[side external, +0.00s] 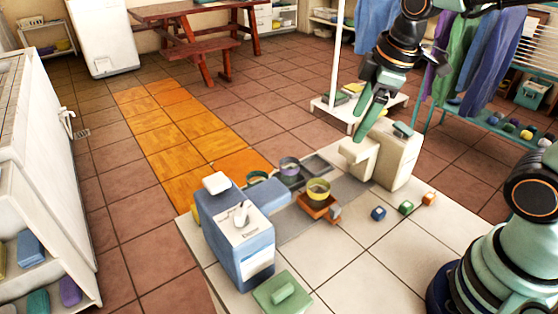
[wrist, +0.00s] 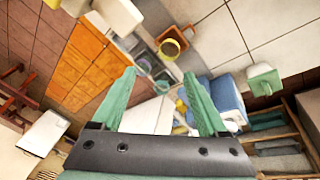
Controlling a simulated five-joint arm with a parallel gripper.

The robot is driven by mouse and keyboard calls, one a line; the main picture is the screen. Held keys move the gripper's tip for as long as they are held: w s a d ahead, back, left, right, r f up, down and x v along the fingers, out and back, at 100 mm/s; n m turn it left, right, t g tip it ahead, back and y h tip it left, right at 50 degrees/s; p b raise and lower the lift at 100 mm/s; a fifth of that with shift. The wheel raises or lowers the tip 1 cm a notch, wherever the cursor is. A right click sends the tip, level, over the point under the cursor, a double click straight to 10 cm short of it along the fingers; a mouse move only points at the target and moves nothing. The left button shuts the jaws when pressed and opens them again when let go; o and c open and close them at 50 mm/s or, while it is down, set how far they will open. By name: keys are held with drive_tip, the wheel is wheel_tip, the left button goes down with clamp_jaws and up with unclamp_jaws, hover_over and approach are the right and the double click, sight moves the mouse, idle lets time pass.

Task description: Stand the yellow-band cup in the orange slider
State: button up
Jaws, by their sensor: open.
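The yellow-band cup (side external: 318,188) is grey with a yellow rim band and looks upright. It stands in the orange slider (side external: 314,209), a shallow open tray on the grey strip of the counter. In the wrist view the cup (wrist: 170,49) shows with the orange slider (wrist: 182,35) around its base. My gripper (side external: 358,128) is open and empty, raised above and behind the cup, apart from it. Its green fingers (wrist: 160,73) are spread in the wrist view, with nothing between them. The cup's base is hidden by the slider's walls.
A purple-band cup (side external: 289,165) and a green-rimmed cup (side external: 257,177) stand left of the slider. A blue dispenser (side external: 238,245) is at front left and a cream block-like fixture (side external: 392,158) at right. Small blue (side external: 378,213), green and orange cubes lie on the tiles; the front right is clear.

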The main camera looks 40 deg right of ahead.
drive_tip(key=shift+s+d+r+m+t, duration=0.3)
drive_tip(key=shift+s+m, duration=0.35)
drive_tip(key=shift+m, duration=0.8)
drive_tip(key=shift+s+d+r+m+t, duration=0.25)
drive_tip(key=shift+s+m+t, duration=0.3)
drive_tip(key=shift+m, duration=0.95)
drive_tip(key=shift+s+d+r+m+t, duration=0.25)
drive_tip(key=shift+s+m, duration=0.45)
drive_tip(key=shift+m, duration=0.75)
